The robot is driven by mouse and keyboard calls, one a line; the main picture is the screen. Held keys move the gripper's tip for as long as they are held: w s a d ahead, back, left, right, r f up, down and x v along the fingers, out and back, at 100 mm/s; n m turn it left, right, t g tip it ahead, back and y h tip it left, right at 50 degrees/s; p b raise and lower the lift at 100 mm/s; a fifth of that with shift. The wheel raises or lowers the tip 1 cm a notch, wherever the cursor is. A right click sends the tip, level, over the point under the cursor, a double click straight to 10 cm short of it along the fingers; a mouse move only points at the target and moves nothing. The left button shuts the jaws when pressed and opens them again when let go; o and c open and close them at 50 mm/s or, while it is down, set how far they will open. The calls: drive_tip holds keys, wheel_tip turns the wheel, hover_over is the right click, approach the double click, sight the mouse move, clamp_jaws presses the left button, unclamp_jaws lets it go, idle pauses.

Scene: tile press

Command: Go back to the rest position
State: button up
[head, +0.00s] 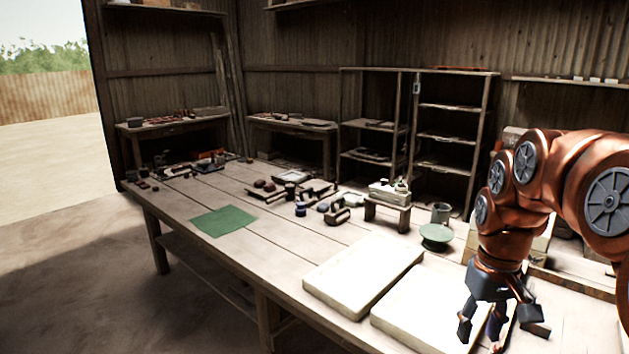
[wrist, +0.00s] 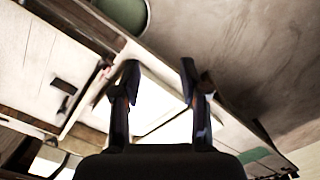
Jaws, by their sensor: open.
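My gripper (head: 497,325) hangs from the copper-coloured arm at the right of the head view, fingers pointing down. It is over the front right of the wooden table, by the right-hand white slab (head: 425,310). In the wrist view my gripper (wrist: 160,85) shows two dark fingers spread apart with nothing between them. Behind the fingers lies a bright white surface, partly hidden by them. No marker of a rest position shows in either view.
The wooden table (head: 180,212) bears a second white slab (head: 363,272), a green cloth (head: 223,221), a green round stand (head: 436,236) and several small tools. Shelves (head: 447,140) stand along the back wall. Open floor (head: 75,290) lies at the left.

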drive_tip(key=s+a+f+p, duration=0.1)
drive_tip(key=s+a, duration=0.2)
drive_tip(key=s, duration=0.4)
drive_tip(key=s+a+f+p, duration=0.1)
drive_tip(key=s+a+f, duration=0.1)
drive_tip(key=s, duration=0.6)
drive_tip(key=s+a+f+g+p, duration=0.1)
drive_tip(key=s+a+p, duration=0.1)
drive_tip(key=s+a, duration=0.3)
drive_tip(key=shift+s+f, duration=0.4)
drive_tip(key=shift+s, duration=0.75)
drive_tip(key=shift+d, duration=0.1)
